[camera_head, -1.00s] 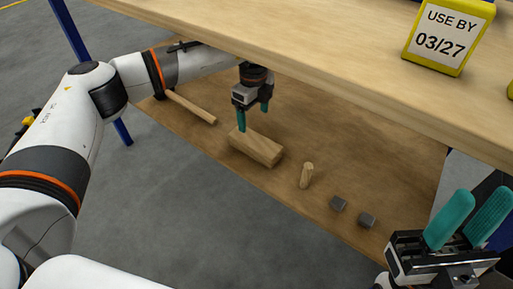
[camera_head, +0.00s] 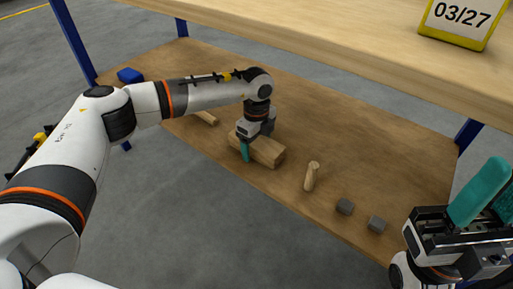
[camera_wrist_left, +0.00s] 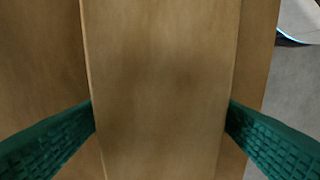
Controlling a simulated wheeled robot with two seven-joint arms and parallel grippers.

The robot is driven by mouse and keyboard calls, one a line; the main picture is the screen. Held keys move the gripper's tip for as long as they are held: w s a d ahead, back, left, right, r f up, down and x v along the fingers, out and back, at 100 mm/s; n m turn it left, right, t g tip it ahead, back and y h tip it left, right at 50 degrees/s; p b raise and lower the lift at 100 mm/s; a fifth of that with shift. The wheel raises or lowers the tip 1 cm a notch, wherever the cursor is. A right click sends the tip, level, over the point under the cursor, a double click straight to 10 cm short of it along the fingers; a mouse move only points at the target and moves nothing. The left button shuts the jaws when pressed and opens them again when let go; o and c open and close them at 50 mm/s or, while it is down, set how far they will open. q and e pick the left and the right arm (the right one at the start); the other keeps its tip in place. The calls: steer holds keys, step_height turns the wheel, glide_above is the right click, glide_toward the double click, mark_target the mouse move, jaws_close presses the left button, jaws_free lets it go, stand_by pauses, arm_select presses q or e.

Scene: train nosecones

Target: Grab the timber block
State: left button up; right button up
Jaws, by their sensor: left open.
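The timber block (camera_head: 266,151) is a light wooden beam lying on the lower shelf in the head view. It also fills the middle of the left wrist view (camera_wrist_left: 160,80). My left gripper (camera_head: 254,152) is down over the block, pointing downward. In the wrist view its green fingers (camera_wrist_left: 162,135) stand open, one on each side of the block, close to its edges. Whether they touch it cannot be told. My right gripper (camera_head: 490,195) shows at the lower right with its green fingers pointing up and apart; nothing shows between them.
A thin wooden stick (camera_head: 206,117) lies behind my left arm. A blue object (camera_head: 130,75) is at the far left. The upper shelf (camera_head: 330,50) overhangs, carrying a yellow sign (camera_head: 460,18).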

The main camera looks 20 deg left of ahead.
arm_select(q)
steer(key=c, duration=1.2)
steer(key=shift+r, duration=0.1)
